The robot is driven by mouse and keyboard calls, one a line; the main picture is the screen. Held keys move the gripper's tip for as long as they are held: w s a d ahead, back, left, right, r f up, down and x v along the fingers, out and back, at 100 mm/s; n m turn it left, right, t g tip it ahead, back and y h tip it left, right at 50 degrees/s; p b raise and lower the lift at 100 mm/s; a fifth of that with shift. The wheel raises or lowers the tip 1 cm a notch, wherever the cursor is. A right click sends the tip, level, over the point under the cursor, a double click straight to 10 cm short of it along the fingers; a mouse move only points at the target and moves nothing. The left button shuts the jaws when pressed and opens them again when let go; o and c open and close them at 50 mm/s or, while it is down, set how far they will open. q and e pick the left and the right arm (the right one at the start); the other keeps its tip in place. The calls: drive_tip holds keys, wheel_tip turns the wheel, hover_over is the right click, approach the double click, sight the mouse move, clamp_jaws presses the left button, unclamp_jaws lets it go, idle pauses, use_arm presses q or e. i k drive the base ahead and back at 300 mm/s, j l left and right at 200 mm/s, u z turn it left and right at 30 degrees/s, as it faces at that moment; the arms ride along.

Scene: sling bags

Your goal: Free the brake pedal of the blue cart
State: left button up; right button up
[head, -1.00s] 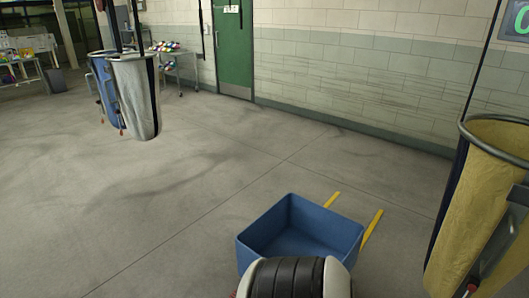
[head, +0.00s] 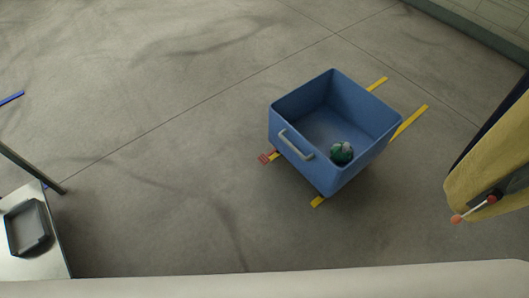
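The blue cart (head: 358,166) stands on the floor right of centre in the head view, an open box with a pale grey handle (head: 297,146) on its near-left side. A small red pedal-like piece (head: 266,157) shows low beside its left corner, close to the floor. I cannot tell whether it is pressed down or raised. A green and grey ball-like bundle (head: 341,153) lies inside the cart. The cart's wheels are hidden under the box. Neither of my grippers is in view.
Yellow floor strips (head: 408,122) run under and behind the cart. A yellow bag (head: 490,160) with a red-tipped lever (head: 474,210) hangs at the right. A table (head: 50,262) with a grey tray (head: 27,228) stands at the lower left. The floor left of the cart is clear.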

sight(263, 158)
drive_tip(key=z, duration=0.2)
drive_tip(key=i+j+z, duration=0.15)
drive_tip(key=j+z, duration=0.25)
drive_tip(key=i+j+z, duration=0.1)
drive_tip(key=j+z, duration=0.25)
drive_tip(key=i+j+z, duration=0.2)
drive_tip(key=j, duration=1.75)
drive_tip(key=i+j+z, duration=0.2)
drive_tip(key=j, duration=1.75)
drive_tip(key=k, duration=0.1)
